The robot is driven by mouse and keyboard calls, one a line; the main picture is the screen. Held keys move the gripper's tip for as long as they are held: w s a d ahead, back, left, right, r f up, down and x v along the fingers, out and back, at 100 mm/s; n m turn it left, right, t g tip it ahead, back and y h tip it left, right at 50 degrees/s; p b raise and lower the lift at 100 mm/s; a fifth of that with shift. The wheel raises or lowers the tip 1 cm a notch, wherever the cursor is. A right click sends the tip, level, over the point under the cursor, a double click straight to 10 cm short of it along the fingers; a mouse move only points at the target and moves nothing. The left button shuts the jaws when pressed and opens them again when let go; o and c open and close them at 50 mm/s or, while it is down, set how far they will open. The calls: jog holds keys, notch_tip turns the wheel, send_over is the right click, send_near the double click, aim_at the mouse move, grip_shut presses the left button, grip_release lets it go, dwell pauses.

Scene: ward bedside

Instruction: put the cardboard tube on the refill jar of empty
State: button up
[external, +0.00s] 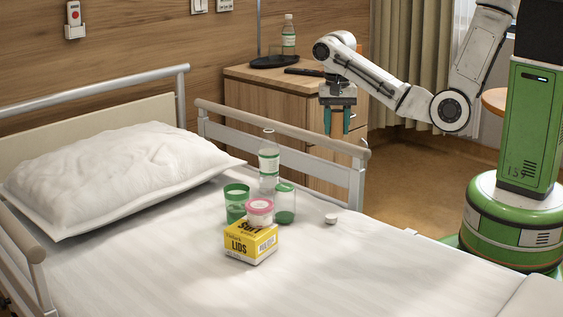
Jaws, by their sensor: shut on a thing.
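My gripper (338,120) points down with teal fingers, in the air between the bedside cabinet and the bed, above and to the right of the bed's items. I cannot tell which one is the refill jar. My gripper is apart from them all.
A clear bottle with a green-white label (269,160) stands behind the group. A white cap (331,219) lies to the right. The bed rail (285,126) runs below my gripper. The cabinet (248,99) holds a dark tray with another bottle (289,38). The front of the bed is clear.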

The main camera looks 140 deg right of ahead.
jog(key=w+d+f+b, duration=0.2)
jog(key=w+d+f, duration=0.2)
jog(key=w+d, duration=0.15)
jog(key=b, duration=0.1)
send_over(285, 186)
notch_tip(285, 186, down, 6)
jog(key=shift+s+r, duration=0.1)
jog(key=shift+r, duration=0.05)
jog(key=shift+d+f, duration=0.1)
jog(key=shift+f, duration=0.2)
jog(key=shift+f+b, duration=0.45)
jog(key=shift+f, duration=0.85)
jog(key=shift+f, duration=0.2)
jog(key=o, duration=1)
jog(key=shift+r, duration=0.1)
